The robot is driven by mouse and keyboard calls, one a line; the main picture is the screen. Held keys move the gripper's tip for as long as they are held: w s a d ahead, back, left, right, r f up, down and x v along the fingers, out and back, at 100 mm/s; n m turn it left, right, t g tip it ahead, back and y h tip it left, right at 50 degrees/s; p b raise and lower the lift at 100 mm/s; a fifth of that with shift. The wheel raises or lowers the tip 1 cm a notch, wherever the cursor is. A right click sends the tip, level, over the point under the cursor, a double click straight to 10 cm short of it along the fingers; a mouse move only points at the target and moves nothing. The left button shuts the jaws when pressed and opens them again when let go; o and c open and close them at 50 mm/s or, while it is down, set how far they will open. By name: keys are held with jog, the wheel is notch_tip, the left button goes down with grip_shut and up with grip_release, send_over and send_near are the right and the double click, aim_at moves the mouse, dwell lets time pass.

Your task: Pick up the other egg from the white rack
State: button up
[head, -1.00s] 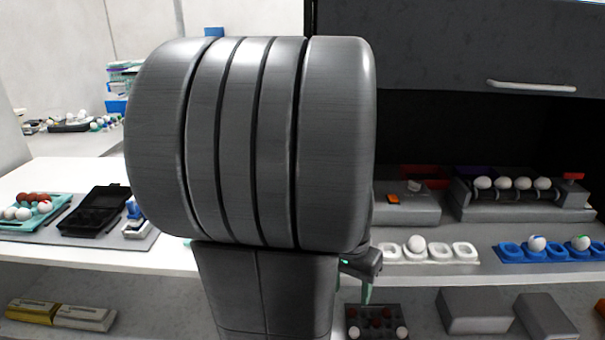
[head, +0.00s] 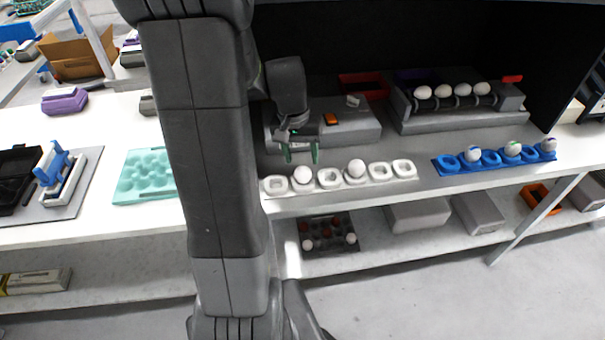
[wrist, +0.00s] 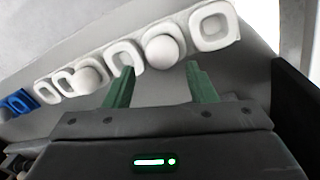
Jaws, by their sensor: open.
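The white rack (head: 330,179) stands along the front of the bench and holds two white eggs, with empty cups between and beside them. The left egg (head: 303,174) is just below my gripper (head: 301,155) in the head view. The right egg (head: 356,168) sits two cups along. In the wrist view my gripper (wrist: 160,84) has its green fingers apart and empty, with the nearer egg (wrist: 163,50) beyond and between the fingertips. The other egg (wrist: 90,79) lies farther left on the rack (wrist: 213,25). I cannot tell how high my fingers are above the rack.
A blue rack (head: 490,160) with several marked eggs is to the right. Behind stands a grey machine (head: 455,112) with a row of eggs. A grey box with an orange button (head: 330,119) is behind the white rack. A teal egg tray (head: 146,178) is at left.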

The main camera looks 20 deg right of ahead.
aim_at(302, 168)
jog(key=shift+s+d+f+p, duration=0.1)
jog(key=shift+f+p, duration=0.05)
jog(key=shift+f, duration=1.2)
jog(key=shift+s+f+p, duration=0.1)
jog(key=shift+f+p, duration=0.05)
jog(key=shift+f, duration=1.2)
jog(key=c, duration=0.4)
